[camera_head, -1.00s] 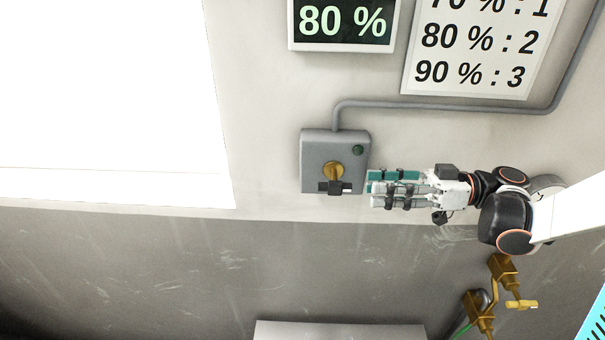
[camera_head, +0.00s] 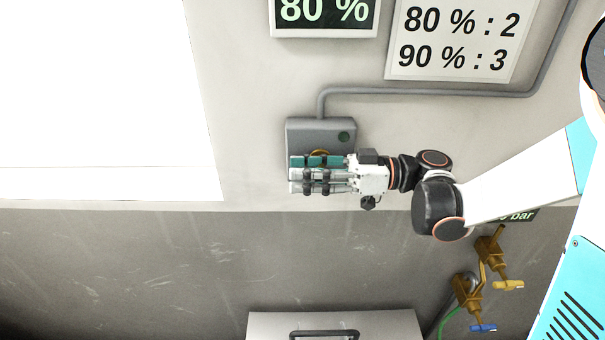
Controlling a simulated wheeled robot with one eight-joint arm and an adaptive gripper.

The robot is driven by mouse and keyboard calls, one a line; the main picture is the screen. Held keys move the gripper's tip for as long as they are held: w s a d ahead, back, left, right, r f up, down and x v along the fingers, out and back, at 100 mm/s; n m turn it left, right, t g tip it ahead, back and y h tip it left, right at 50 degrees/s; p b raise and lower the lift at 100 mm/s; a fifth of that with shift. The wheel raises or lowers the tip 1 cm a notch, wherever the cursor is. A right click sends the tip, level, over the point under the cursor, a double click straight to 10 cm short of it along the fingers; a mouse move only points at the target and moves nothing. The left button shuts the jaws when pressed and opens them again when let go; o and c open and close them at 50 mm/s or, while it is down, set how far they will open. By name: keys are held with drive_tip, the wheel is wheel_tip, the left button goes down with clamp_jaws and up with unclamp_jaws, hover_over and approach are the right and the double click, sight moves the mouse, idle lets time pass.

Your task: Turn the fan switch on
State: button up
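The fan switch is a grey box (camera_head: 304,135) on the wall with a dark green round lamp (camera_head: 343,137) at its upper right. Only the top of its brass knob (camera_head: 319,153) shows. My gripper (camera_head: 296,174) lies level across the lower part of the box, fingers pointing left, and hides the black lever under the knob. I cannot tell whether the fingers touch the lever or are in front of it. Their opening is also unclear from this side.
A display reading 80 % (camera_head: 325,14) and a sign (camera_head: 458,42) listing 80 % : 2 and 90 % : 3 hang above. A grey conduit (camera_head: 440,92) runs from the box. Brass valves (camera_head: 488,254) are at lower right, a grey case (camera_head: 275,325) below.

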drive_tip(key=shift+a, duration=0.3)
clamp_jaws()
